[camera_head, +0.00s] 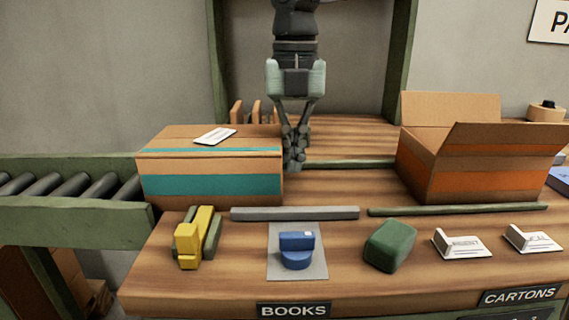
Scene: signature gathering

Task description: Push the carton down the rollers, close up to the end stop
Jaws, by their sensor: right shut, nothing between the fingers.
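The closed carton (212,172) with a teal stripe stands upright on the wooden table, a white label on its top. Its left end is at the right end of the rollers (75,186), which run off the left edge of the picture. No end stop shows on the visible rollers. My right gripper (293,162) points down at the right end of the carton, fingers shut and empty. It is close to the carton's right side; I cannot tell whether it touches. My left gripper is not in view.
An open carton (468,174) with an orange stripe stands at the right. A grey bar (294,213) lies in front of the closed carton. A yellow tool (194,237), a blue stamp (297,250), a green block (390,244) and white cards (462,244) line the front.

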